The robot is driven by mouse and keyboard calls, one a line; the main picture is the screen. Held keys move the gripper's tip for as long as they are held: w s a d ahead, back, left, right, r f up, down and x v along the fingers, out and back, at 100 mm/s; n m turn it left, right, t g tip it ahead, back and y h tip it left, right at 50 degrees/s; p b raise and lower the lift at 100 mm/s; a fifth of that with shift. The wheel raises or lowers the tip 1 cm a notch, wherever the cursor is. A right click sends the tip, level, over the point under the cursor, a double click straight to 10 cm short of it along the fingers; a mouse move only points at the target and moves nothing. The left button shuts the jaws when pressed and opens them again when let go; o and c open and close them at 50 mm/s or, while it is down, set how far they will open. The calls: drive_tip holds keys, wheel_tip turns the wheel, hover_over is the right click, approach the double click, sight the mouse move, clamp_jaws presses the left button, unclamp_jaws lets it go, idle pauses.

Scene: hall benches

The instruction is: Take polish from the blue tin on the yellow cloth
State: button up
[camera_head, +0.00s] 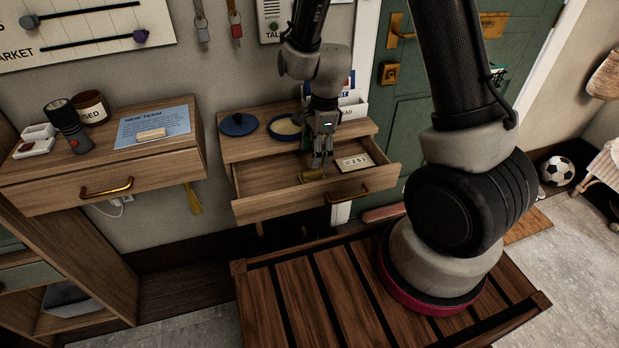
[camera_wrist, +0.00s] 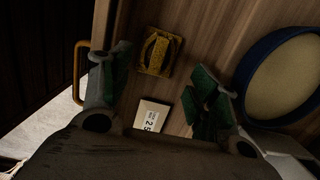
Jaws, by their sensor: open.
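The yellow cloth (camera_wrist: 158,52) shows in the wrist view as a small folded pad lying in the open drawer; in the head view it is a small yellowish patch (camera_head: 312,175) below my gripper. My gripper (camera_head: 321,162) points down into the drawer, open. In the wrist view its two fingers (camera_wrist: 158,92) are spread, with the cloth beyond their tips and nothing between them. The blue tin (camera_head: 285,127) stands open on the cabinet top behind the drawer, its pale content showing in the wrist view (camera_wrist: 285,78). A blue lid (camera_head: 239,124) lies left of it.
The drawer (camera_head: 290,208) is pulled out; a small numbered card (camera_head: 355,162) lies at its right. The left shelf (camera_head: 105,178) holds a flashlight, a brown jar and a blue sheet. A slatted bench (camera_head: 300,285) stands in front. A green door (camera_head: 415,110) is behind my arm.

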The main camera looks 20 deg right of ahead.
sight(313, 172)
drive_tip(key=f, duration=0.5)
drive_tip(key=a+f, duration=0.1)
drive_tip(key=f, duration=0.1)
drive_tip(key=shift+s+f, duration=0.1)
drive_tip(key=shift+f, duration=0.25)
drive_tip(key=c, duration=0.5)
